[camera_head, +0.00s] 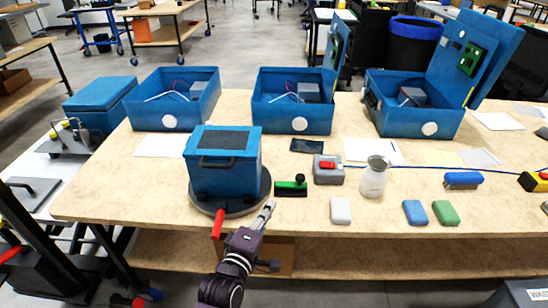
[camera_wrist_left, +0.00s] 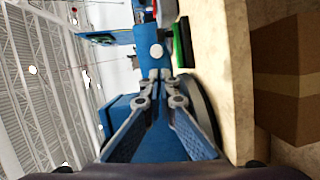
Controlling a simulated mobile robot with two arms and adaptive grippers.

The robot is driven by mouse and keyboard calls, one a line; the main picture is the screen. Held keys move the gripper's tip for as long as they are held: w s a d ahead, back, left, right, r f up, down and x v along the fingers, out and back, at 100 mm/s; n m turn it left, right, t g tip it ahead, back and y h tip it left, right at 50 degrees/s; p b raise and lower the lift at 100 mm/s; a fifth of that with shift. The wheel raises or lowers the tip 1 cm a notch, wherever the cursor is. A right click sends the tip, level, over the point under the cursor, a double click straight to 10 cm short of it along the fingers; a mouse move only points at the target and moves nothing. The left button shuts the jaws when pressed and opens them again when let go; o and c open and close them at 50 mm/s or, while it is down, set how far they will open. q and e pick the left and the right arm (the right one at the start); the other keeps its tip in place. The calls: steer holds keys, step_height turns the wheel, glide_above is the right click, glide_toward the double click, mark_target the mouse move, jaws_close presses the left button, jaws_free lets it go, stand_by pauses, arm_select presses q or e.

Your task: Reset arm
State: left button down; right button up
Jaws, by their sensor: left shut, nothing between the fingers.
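My left gripper (camera_head: 266,208) is in front of the table's near edge, beside the closed blue box (camera_head: 226,178). In the left wrist view my left gripper (camera_wrist_left: 154,76) has its fingertips together with nothing between them. The closed blue box stands on a round dark turntable (camera_head: 253,202) with a red handle (camera_head: 218,223) pointing toward me. A gap between the gripper and the box cannot be judged. My right gripper is not in view.
Three open blue boxes (camera_head: 142,117) stand along the back of the wooden table (camera_head: 120,200). A green-and-black tool (camera_head: 291,189), a grey device (camera_head: 328,176), a glass jar (camera_head: 373,182) and several small blocks (camera_head: 341,212) lie right of the turntable. A cardboard box (camera_wrist_left: 285,85) shows at right in the wrist view.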

arm_select(q)
steer(key=shift+f, duration=0.1)
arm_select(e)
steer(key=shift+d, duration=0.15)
arm_select(q)
steer(key=s+a+f+m+g+y, duration=0.1)
steer(key=s+a+f+m+g, duration=0.25)
steer(key=s+f, duration=0.2)
steer(key=s+a+f+m+g+y, duration=0.1)
steer(key=s+a+f+m+g, duration=0.25)
steer(key=s, duration=0.35)
steer(key=s+a+f+m+g+y, duration=0.25)
steer(key=s+a+m, duration=0.2)
steer(key=s, duration=0.55)
steer(key=s+a+f+m+g+y, duration=0.1)
steer(key=s+a+m+g, duration=0.3)
steer(key=s, duration=0.6)
step_height(320, 180, down, 24)
steer(key=s, duration=0.1)
steer(key=s+a+f+g, duration=0.1)
steer(key=s+a+f, duration=0.1)
steer(key=s+f, duration=0.6)
steer(key=s+a+f, duration=0.2)
steer(key=s+f, duration=0.7)
steer(key=s, duration=0.1)
steer(key=shift+f+g, duration=0.3)
steer(key=shift+g, duration=0.05)
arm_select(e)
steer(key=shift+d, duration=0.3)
